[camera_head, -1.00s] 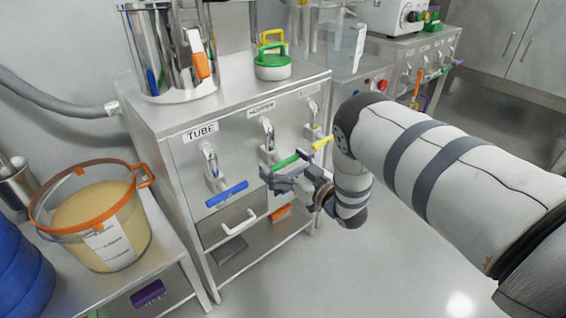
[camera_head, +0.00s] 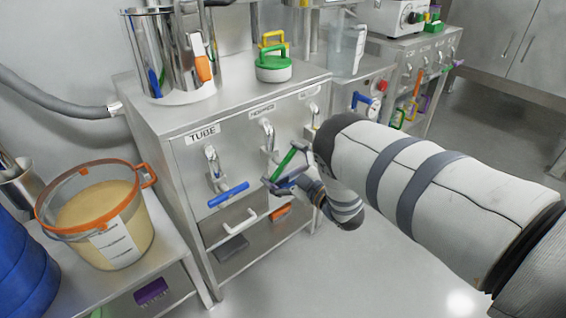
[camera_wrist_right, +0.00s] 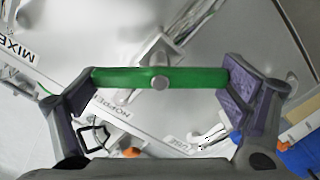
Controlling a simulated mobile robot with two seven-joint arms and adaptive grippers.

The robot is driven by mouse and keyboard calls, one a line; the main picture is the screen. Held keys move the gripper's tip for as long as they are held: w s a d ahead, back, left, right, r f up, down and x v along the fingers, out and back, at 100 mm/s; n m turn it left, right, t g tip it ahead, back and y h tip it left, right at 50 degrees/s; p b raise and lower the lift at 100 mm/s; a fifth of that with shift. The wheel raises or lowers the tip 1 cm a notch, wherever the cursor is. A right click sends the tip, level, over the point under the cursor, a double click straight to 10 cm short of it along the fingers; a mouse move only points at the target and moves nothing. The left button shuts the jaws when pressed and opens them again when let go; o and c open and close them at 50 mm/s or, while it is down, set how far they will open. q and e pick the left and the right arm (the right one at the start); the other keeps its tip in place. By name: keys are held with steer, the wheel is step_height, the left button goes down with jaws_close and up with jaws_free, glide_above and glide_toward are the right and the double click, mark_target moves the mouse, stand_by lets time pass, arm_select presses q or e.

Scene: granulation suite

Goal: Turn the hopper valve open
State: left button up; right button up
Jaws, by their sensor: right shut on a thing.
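The hopper valve has a green bar handle (camera_head: 287,160) below the HOPPER label (camera_head: 262,110) on the front of the steel cabinet. The bar is steeply tilted in the head view. My right gripper (camera_head: 285,178) is shut on this handle. In the right wrist view the green handle (camera_wrist_right: 118,78) spans between the two purple-padded fingers of the gripper (camera_wrist_right: 160,92), a pad at each end. A round pivot (camera_wrist_right: 160,83) shows at its middle. My left gripper is not in view.
A drawer handle (camera_head: 239,222) is below. An orange-rimmed bucket (camera_head: 128,232) stands on the left bench.

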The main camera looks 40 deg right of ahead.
steer(key=n, duration=0.5)
steer(key=shift+a+f+n, duration=0.1)
steer(key=shift+f+n, duration=0.05)
steer(key=shift+n, duration=2.25)
steer(key=o, duration=0.9)
steer(key=shift+s+f, duration=0.1)
steer(key=shift+s, duration=0.05)
steer(key=s, duration=0.8)
steer(key=s+d, duration=0.1)
steer(key=s, duration=0.2)
steer(key=shift+s, duration=0.4)
